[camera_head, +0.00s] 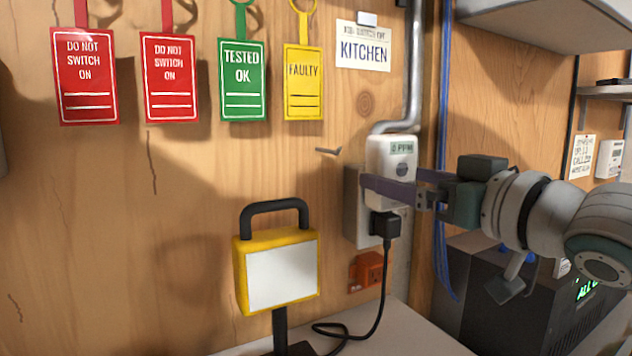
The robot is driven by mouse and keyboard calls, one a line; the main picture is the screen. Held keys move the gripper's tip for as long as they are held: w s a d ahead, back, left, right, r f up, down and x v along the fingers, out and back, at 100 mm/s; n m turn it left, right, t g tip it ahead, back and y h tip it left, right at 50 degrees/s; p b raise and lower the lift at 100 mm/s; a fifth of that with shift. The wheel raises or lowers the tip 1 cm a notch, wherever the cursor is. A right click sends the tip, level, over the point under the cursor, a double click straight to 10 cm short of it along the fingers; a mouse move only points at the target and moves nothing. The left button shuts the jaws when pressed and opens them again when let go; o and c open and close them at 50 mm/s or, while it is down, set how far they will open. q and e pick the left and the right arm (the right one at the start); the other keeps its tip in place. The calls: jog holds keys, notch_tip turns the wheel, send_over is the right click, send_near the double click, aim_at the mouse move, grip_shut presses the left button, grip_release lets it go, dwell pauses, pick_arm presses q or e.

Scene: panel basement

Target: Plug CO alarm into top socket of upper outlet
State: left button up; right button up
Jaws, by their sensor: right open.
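The CO alarm (402,158) is a white unit with a small display reading "0 PPM". It sits upright against the upper part of the grey upper outlet (362,215) on the wooden wall, and covers the top socket area. A black plug (386,226) with a cable sits in the outlet just below the alarm. My right gripper (388,190) comes in from the right, with its fingers at the lower part of the alarm. It is open, one finger passing across the alarm's front. My left gripper is out of view.
An orange outlet (367,270) is lower on the wall. A yellow work lamp (277,270) stands left of the outlet, and the black cable runs down near it. Tags hang above. A dark unit (530,300) stands at right. A metal conduit (412,80) rises above the alarm.

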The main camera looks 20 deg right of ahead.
jog(key=s+b, duration=0.2)
jog(key=s, duration=0.7)
jog(key=s+a+f+g+h, duration=0.15)
jog(key=s+f+g, duration=0.3)
jog(key=f, duration=0.45)
jog(key=s+a+f+g+h, duration=0.15)
jog(key=s+f+g, duration=0.3)
jog(key=f, duration=0.45)
jog(key=s+a+f+n+g+y+p, duration=0.1)
jog(key=s+a+f+g, duration=0.15)
jog(key=s+a, duration=0.2)
jog(key=s+a+f+g+y+p, duration=0.1)
jog(key=s+a+g, duration=0.2)
jog(key=s, duration=0.3)
notch_tip(320, 180, up, 36)
jog(key=p, duration=3.5)
jog(key=shift+w+d+f, duration=0.25)
jog(key=shift+w+d, duration=0.05)
jog(key=shift+f, duration=0.1)
